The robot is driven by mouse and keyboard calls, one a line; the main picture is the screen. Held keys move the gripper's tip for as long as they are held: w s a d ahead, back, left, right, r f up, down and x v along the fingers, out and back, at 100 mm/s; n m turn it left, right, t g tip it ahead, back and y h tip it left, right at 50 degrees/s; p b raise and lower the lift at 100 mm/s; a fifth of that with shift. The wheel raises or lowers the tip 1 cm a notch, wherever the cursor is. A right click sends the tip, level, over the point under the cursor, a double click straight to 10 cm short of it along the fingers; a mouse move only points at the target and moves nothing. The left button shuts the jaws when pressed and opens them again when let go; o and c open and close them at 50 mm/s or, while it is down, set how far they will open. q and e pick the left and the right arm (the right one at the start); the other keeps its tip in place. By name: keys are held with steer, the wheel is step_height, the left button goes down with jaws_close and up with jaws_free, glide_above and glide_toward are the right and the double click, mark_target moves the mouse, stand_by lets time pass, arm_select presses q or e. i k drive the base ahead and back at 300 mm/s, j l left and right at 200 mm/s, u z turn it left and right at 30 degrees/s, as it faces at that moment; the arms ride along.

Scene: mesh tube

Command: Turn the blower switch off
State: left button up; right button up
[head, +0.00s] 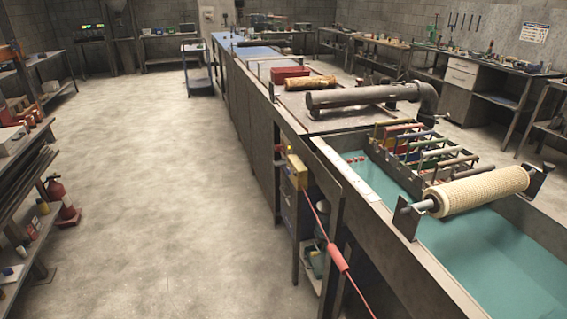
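A yellow box (297,171) is mounted on the near side of the long workbench, with small knobs on its top and side. It may be the blower switch, but its setting is too small to read. A red cable (322,227) hangs from it toward the bottom of the picture, with a thicker red sleeve (338,257) along it. A large grey pipe (365,96) with a bent end lies across the bench; I cannot tell whether it belongs to the blower. Neither of my grippers shows in the head view.
A cream mesh tube (478,190) sits on a roller above a teal-floored trough (480,262). A rack of coloured rods (420,150) stands behind it. The concrete floor (165,190) left of the bench is clear.

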mark_target(278, 147)
steer(key=i+l, duration=0.15)
steer(key=i, duration=0.45)
steer(key=i+j+z, duration=0.15)
steer(key=i+z, duration=0.15)
steer(key=z, duration=0.15)
steer(key=i+j+z, duration=0.25)
steer(key=z, duration=0.2)
steer(key=i+j, duration=0.2)
steer(key=i+j+z, duration=0.15)
steer(key=j, duration=0.25)
steer(key=i+j, duration=0.2)
steer(key=j, duration=0.15)
steer(key=i+j+z, duration=0.1)
steer(key=j, duration=0.2)
steer(key=i+j+z, duration=0.1)
steer(key=j, duration=0.25)
steer(key=i+j, duration=0.25)
steer(key=j+z, duration=0.05)
steer(key=j, duration=0.05)
